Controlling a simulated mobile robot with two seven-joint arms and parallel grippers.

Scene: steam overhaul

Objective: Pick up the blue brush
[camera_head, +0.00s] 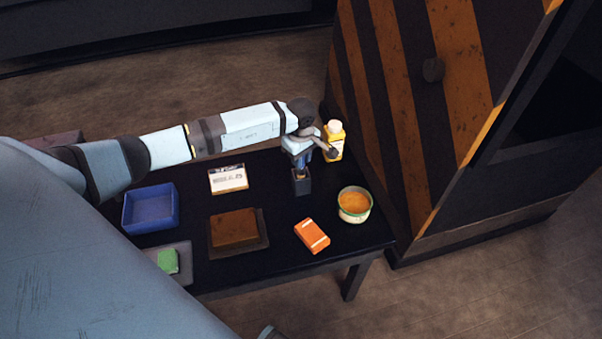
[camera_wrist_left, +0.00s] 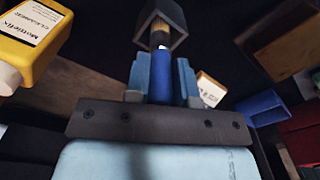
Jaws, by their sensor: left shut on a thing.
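The blue brush (camera_wrist_left: 161,76) has a blue handle and a tan part at its end, seen in the left wrist view. My left gripper (camera_wrist_left: 162,80) is shut on the handle, with a finger on each side. The tan end reaches to the mouth of a small dark square holder (camera_wrist_left: 182,22); how deep it sits inside is hidden. In the head view my left gripper (camera_head: 301,158) points down over this holder (camera_head: 301,183) on the black table, and covers most of the brush. My right gripper is not in view.
A yellow bottle (camera_head: 334,141) stands close beside my gripper. The table (camera_head: 265,277) also bears a blue bin (camera_head: 150,209), white box (camera_head: 228,178), brown block (camera_head: 234,228), orange box (camera_head: 312,235), orange-filled bowl (camera_head: 354,204) and green item (camera_head: 168,261). A striped cabinet (camera_head: 400,110) stands right.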

